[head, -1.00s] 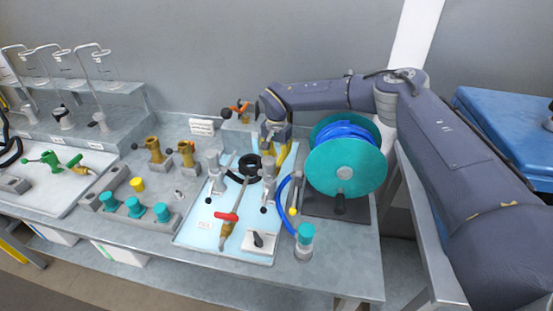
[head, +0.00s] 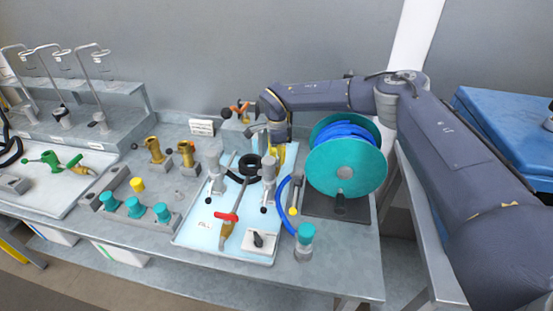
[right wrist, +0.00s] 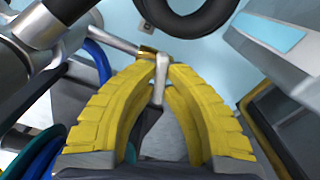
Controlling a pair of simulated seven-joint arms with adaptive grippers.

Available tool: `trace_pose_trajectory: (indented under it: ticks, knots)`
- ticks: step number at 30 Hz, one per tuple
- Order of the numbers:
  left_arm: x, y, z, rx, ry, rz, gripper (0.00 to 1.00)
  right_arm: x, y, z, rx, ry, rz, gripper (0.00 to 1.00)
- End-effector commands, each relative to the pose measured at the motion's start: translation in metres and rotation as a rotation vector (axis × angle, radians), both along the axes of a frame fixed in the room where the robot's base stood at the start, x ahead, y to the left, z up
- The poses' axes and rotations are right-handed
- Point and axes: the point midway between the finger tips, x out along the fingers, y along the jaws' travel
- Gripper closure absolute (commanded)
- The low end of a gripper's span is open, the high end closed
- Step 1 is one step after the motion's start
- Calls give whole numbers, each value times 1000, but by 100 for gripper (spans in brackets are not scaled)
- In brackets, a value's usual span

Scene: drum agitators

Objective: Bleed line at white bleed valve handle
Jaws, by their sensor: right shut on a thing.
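The white bleed valve handle (right wrist: 160,82) shows in the right wrist view as a pale grey-white lever. It runs between the yellow fingers of my right gripper (right wrist: 160,68), which are shut on it near their tips. A small brass fitting (right wrist: 147,52) and a metal pipe (right wrist: 110,38) lie just beyond. In the head view my right gripper (head: 284,153) is at the back of the light blue tray (head: 205,228), behind a grey upright fitting. The handle is hidden there. My left gripper is not in view.
A teal reel with blue hose (head: 345,165) stands close on the right. A black ring (head: 250,165) and a red-handled valve (head: 227,217) are on the tray. Brass valves (head: 155,150) and teal-capped fittings (head: 135,206) stand to the left.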

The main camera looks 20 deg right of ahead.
Motion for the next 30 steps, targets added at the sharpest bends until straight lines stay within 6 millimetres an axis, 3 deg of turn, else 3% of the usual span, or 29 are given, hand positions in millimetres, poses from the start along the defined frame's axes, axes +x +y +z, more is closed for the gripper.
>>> trace_pose_trajectory:
  ticks: [15, 30]
  knots:
    - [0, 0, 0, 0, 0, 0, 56, 0, 0, -1, -1, 0, -316, 100]
    - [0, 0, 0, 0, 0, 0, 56, 0, 0, -1, -1, 1, -376, 100]
